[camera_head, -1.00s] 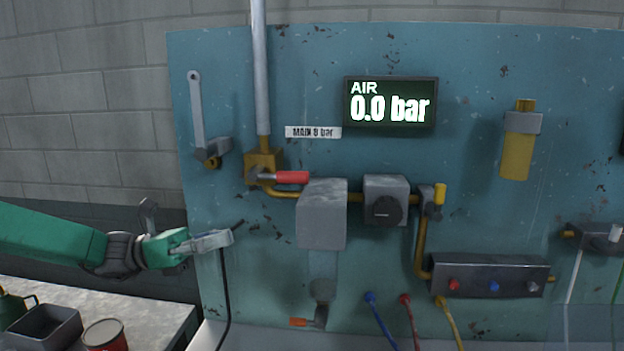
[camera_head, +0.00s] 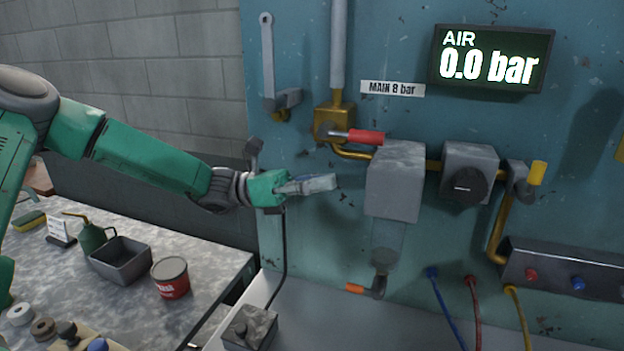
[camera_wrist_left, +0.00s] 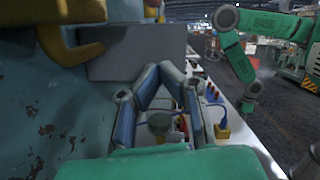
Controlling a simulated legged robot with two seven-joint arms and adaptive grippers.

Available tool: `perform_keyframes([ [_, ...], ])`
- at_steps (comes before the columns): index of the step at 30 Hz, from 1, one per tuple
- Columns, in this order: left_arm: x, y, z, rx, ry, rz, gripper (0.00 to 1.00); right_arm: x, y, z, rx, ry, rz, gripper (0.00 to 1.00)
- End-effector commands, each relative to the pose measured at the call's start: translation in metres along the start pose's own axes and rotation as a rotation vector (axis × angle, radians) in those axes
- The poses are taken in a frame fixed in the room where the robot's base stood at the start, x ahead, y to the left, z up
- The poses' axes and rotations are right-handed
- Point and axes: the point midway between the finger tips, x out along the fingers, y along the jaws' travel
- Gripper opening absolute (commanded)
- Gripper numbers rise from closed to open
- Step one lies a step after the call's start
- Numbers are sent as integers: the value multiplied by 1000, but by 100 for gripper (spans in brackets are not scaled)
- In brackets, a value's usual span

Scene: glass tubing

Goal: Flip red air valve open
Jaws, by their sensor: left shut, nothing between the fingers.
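The air valve's red handle (camera_head: 366,137) lies nearly level, pointing right from the brass valve body (camera_head: 336,118) on the blue panel (camera_head: 300,250). The pressure display (camera_head: 492,65) reads AIR 0.0 bar. My left gripper (camera_head: 334,182) is below the handle and a little to its left, apart from it in the picture, pointing right. It is shut and empty; its fingers also show converging in the left wrist view (camera_wrist_left: 161,72). A green arm shows at the right of the wrist view, but I cannot make out a gripper on it.
A grey box (camera_head: 395,182) stands out from the panel just right of my left gripper, with a round-knobbed regulator (camera_head: 464,186) beyond. An orange-handled lever (camera_head: 362,289) is below. A workbench (camera_head: 215,255) at left holds a grey bin (camera_head: 120,261) and red can (camera_head: 170,278).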

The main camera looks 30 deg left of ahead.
Motion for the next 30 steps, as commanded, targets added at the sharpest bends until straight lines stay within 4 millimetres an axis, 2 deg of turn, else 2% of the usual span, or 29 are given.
perform_keyframes([
  [3, 30, -1, 0, -2, 6, -3, 0, -4, 0, 0, 0, 0, 0, 41],
  [6, 52, -2, -1, -2, 8, -2, 0, -6, 0, 0, 0, 0, 0, 41],
  [7, 54, -2, 6, 2, 7, -1, 0, -9, 0, 0, 0, 0, 0, 41],
  [9, 57, -2, 20, 6, 6, 0, 0, -14, 0, -1, 0, 0, 0, 41],
  [15, 57, -2, 38, 4, 1, -2, 0, -20, 0, -1, 1, 0, 0, 41],
  [30, 56, 0, 38, 1, -3, -1, 0, -18, 0, -1, 0, 0, 0, 41],
])
